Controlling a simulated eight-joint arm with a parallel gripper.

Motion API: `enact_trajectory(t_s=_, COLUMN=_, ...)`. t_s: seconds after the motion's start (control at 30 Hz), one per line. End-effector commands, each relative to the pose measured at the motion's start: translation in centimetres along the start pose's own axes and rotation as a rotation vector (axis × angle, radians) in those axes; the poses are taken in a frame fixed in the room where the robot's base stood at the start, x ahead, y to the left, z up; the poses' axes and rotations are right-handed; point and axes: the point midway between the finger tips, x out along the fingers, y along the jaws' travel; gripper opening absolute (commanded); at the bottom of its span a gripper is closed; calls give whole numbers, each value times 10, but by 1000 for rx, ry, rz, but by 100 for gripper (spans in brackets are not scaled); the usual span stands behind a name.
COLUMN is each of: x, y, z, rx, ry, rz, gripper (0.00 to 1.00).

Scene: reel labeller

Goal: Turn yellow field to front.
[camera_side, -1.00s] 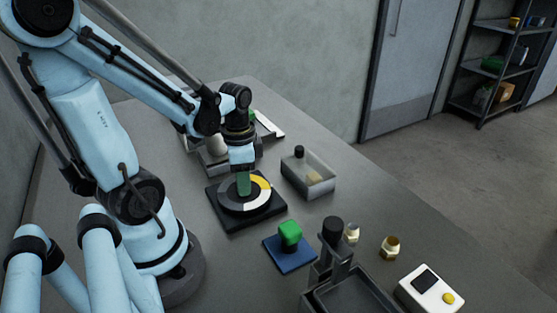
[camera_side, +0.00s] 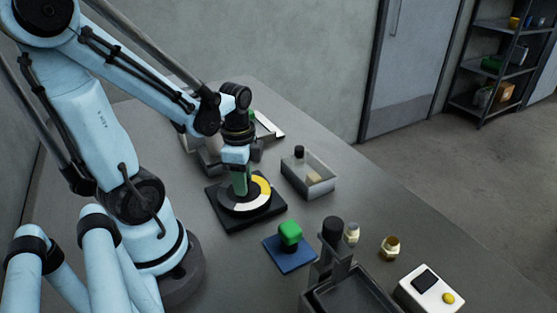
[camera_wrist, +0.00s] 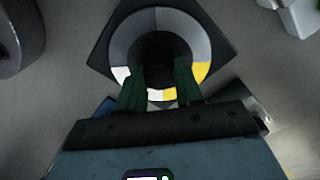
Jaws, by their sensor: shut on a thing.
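The round dial (camera_side: 247,209) has yellow, white and grey fields around a dark hub and sits on a dark square base (camera_side: 226,222). In the side view its yellow field (camera_side: 264,187) lies on the right, with white along the near edge. In the wrist view, the dial (camera_wrist: 158,20) shows grey at the top, white at left and bottom, and yellow (camera_wrist: 201,72) at the right. My gripper (camera_side: 240,186), with green fingers, is down at the dial's middle. In the wrist view its fingers (camera_wrist: 160,76) are shut on the dark hub, which they partly hide.
A clear box (camera_side: 310,176) stands right of the dial. A green-topped block (camera_side: 290,234) on a blue plate (camera_side: 285,256) is in front of it. A dark fixture (camera_side: 335,250), brass pieces (camera_side: 390,248) and a white control box (camera_side: 431,289) stand farther right.

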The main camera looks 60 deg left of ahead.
Motion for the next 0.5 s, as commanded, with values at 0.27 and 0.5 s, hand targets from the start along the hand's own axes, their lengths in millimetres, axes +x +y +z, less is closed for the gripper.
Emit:
enact_trajectory(t_s=0.27, x=0, y=0, z=0, rx=-1, ry=1, rz=-1, gripper=52)
enact_trajectory(t_s=0.5, x=0, y=0, z=0, rx=-1, ry=1, rz=0, gripper=61)
